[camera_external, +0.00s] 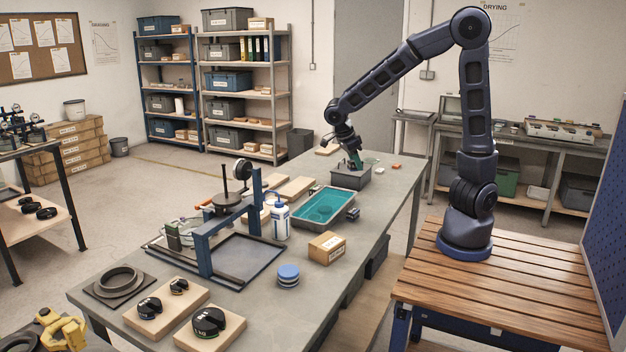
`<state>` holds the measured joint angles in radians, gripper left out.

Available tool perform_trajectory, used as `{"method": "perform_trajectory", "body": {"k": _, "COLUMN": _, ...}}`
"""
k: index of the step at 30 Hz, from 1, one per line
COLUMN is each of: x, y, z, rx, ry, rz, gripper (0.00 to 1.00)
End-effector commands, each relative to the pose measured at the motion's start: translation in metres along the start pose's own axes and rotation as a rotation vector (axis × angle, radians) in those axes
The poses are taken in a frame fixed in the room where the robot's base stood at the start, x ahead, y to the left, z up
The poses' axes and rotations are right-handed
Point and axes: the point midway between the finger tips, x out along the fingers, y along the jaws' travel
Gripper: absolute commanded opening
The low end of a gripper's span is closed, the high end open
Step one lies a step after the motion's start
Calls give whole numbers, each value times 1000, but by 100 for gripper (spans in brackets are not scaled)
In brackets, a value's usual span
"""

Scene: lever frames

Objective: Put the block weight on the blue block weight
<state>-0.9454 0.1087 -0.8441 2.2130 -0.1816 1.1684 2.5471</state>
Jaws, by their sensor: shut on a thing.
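My gripper (353,156) is at the far end of the grey table, low over a dark grey open box (351,179). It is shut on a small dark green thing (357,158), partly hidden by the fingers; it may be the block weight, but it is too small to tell. Whether it touches the box is not clear. A round blue piece with a pale band (288,274) stands near the table's front right edge, well apart from my gripper. I cannot tell whether it is the blue block weight.
Black weights (208,322) sit on wooden boards in front. Small red and orange pieces (396,167) lie right of the grey box.

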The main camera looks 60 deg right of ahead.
Motion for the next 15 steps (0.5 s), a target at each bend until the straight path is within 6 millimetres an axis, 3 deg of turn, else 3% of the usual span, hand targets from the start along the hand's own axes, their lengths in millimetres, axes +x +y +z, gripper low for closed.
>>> {"method": "perform_trajectory", "body": {"k": 15, "x": 83, "y": 0, "z": 34, "rx": 0, "ry": 4, "rz": 0, "gripper": 0}}
